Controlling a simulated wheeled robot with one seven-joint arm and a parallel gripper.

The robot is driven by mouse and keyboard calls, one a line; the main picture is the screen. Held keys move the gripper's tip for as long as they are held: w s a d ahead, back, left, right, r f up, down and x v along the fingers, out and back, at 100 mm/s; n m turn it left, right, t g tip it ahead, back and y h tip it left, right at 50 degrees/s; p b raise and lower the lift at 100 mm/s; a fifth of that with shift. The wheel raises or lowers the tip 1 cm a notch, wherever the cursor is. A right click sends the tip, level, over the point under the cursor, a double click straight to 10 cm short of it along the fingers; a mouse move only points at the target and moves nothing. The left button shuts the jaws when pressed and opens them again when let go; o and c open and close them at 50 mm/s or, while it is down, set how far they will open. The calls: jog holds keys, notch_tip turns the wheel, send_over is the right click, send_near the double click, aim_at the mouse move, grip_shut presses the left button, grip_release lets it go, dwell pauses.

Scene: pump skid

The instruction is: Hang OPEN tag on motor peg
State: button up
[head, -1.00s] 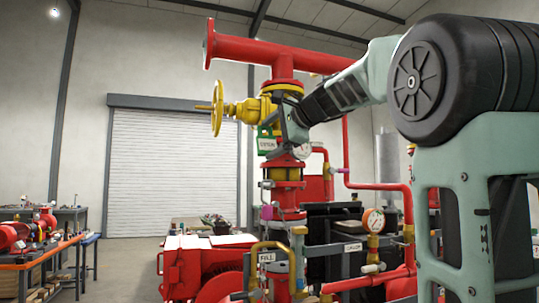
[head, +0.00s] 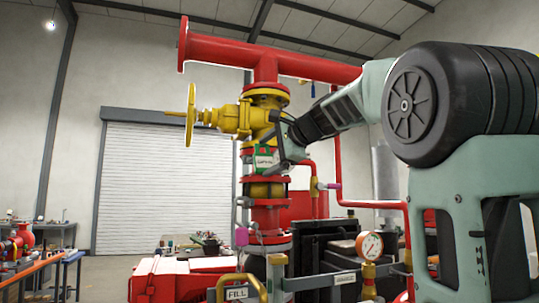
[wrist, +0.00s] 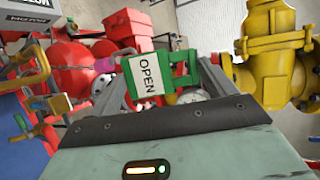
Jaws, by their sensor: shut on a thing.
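My gripper (head: 284,147) is shut on the green OPEN tag (head: 265,158). The tag hangs in front of the red and yellow pipe stack, below the yellow valve. In the wrist view, the tag's white face (wrist: 146,75) with the word OPEN shows between the fingers (wrist: 166,72), its lettering turned sideways. A panel (wrist: 24,14) at the wrist view's upper left carries a label that seems to read MOTOR. I cannot make out the motor peg for certain in either view.
The yellow valve (head: 248,118) with its handwheel (head: 190,115) stands left of my gripper, under a red pipe (head: 222,48). Red machinery fills the wrist view's left.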

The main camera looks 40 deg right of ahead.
jog(key=shift+w+d+f+p, duration=0.1)
jog(key=shift+w+d+p, duration=0.25)
jog(key=shift+w, duration=0.4)
jog(key=shift+w+d+f+p, duration=0.1)
jog(key=shift+w+d+p, duration=0.3)
jog(key=shift+w, duration=0.3)
jog(key=shift+w+d+p, duration=0.3)
jog(key=shift+w+p, duration=0.05)
jog(key=shift+w, duration=0.4)
jog(key=shift+w, duration=0.2)
jog(key=shift+w+d, duration=0.2)
jog(key=shift+w, duration=0.15)
jog(key=shift+w, duration=0.1)
dwell(0.4)
jog(key=shift+w+d+f+p, duration=0.1)
jog(key=shift+w+d+p, duration=0.35)
jog(key=shift+w, duration=0.3)
jog(key=shift+w+d+p, duration=0.35)
jog(key=shift+w+p, duration=0.1)
jog(key=shift+w, duration=0.3)
jog(key=shift+f, duration=0.15)
jog(key=shift+w+f+b, duration=0.15)
jog(key=shift+f+b, duration=0.1)
jog(key=shift+b, duration=0.1)
